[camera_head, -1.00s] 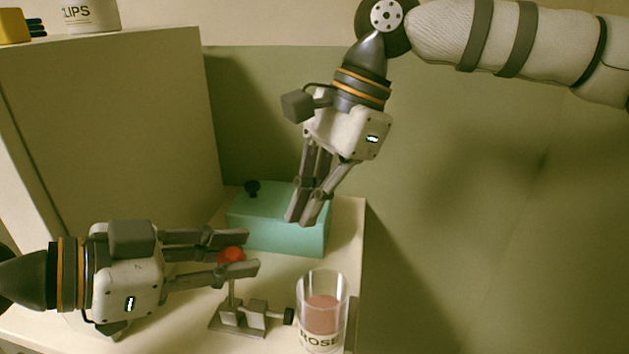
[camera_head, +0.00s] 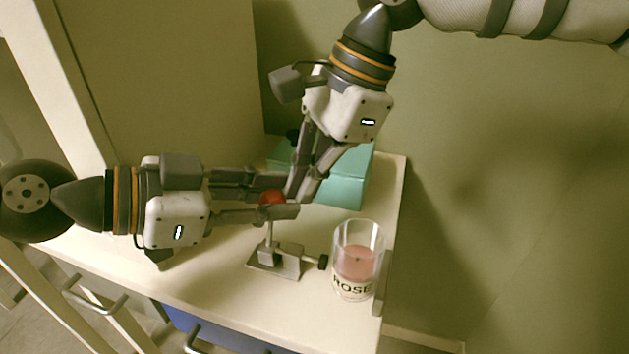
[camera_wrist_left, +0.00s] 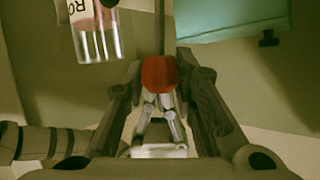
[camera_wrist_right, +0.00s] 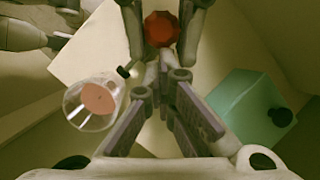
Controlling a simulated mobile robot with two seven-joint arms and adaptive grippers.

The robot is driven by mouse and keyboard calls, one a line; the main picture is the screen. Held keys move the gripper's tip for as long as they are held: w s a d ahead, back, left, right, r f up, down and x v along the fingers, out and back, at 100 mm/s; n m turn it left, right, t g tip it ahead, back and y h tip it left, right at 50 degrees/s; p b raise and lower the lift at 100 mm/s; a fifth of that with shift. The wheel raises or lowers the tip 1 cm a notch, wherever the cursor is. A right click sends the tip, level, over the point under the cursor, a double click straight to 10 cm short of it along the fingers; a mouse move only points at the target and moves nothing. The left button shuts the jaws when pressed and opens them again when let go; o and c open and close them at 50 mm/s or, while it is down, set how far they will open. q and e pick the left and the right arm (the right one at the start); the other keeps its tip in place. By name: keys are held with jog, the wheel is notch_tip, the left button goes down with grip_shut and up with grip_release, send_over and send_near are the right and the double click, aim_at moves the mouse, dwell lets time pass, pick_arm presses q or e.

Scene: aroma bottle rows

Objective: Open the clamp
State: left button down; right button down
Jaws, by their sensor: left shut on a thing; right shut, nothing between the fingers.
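The clamp (camera_head: 275,260) is a small grey metal stand on the table, with a flat base, an upright post and a black side knob. Its red knob (camera_head: 271,197) is at the top, between the fingers of my left gripper (camera_head: 284,195), which is shut on it. In the left wrist view the red knob (camera_wrist_left: 158,73) sits between the fingertips. My right gripper (camera_head: 301,194) is shut and empty, pointing down just right of and behind the red knob. In the right wrist view the red knob (camera_wrist_right: 161,29) shows beyond the fingers. Whether the right fingertips touch it, I cannot tell.
A glass labelled ROSE (camera_head: 356,262) with pink contents stands close right of the clamp near the table's (camera_head: 225,285) right edge. A teal box (camera_head: 348,180) is behind the right gripper. A tall cabinet (camera_head: 165,80) stands at the back left.

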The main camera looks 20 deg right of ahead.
pick_arm(q)
jog(key=shift+s+d, duration=0.1)
pick_arm(e)
jog(key=shift+a+r, duration=0.15)
jog(key=shift+a, duration=0.25)
pick_arm(q)
jog(key=c, duration=1.6)
grip_release()
